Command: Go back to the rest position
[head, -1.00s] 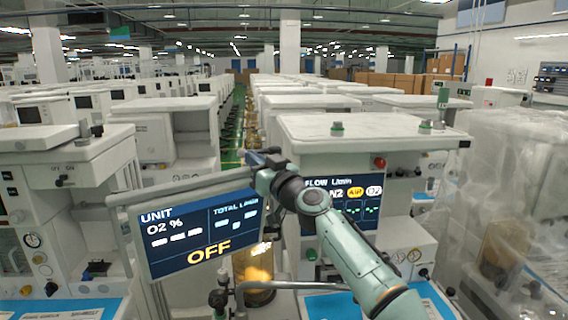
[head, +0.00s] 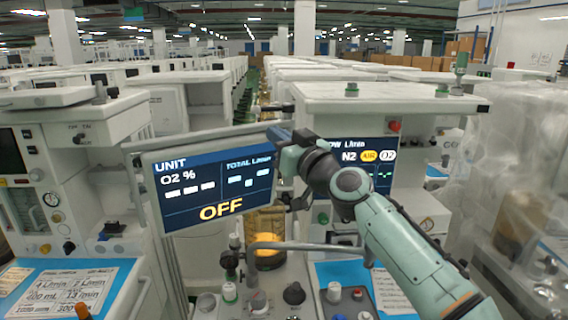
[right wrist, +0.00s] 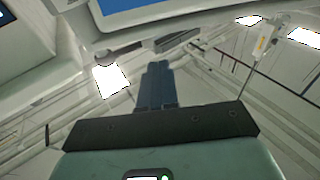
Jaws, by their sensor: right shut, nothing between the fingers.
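My right arm comes in from the lower right in the head view. Its gripper (head: 280,136) is by the upper right corner of the tilted monitor (head: 215,185), which reads UNIT, O2 %, TOTAL and OFF. I cannot tell whether it touches the monitor's edge. In the right wrist view the fingers (right wrist: 157,84) are together, with nothing between them. The monitor's blue screen edge (right wrist: 135,10) probably shows at the top of that view. My left gripper is not in view.
A cart panel with knobs (head: 294,293) and a grey bar (head: 310,247) lies below the monitor. A white cart (head: 375,98) stands behind my arm, a plastic-wrapped one (head: 520,180) at right. Another cart with a paper card (head: 70,290) stands at left.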

